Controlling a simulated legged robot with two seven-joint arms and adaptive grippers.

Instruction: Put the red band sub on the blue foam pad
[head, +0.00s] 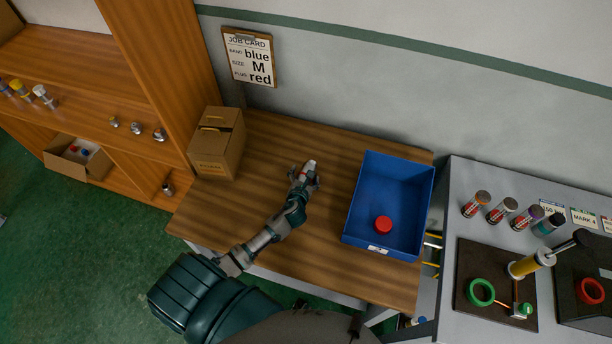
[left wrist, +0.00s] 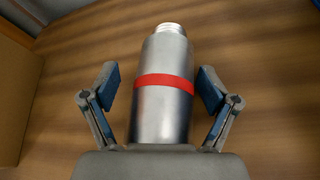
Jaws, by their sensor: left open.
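The red band sub (left wrist: 164,90) is a silver cylinder with a red stripe and a narrower threaded end, seen in the left wrist view. It also shows small in the head view (head: 309,165), over the wooden table. My left gripper (left wrist: 160,95) is open, with one finger on each side of the sub and gaps between them. The same gripper (head: 304,179) shows in the head view. I cannot tell whether the sub stands or lies. I cannot make out a separate blue foam pad. My right gripper is out of view.
A blue bin (head: 361,190) with a red round piece (head: 383,224) stands right of my left gripper. A cardboard box (head: 218,145) stands at the table's back left. A grey bench (head: 451,215) with several small cylinders is at the right. Wooden tabletop (head: 270,150) around the gripper is clear.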

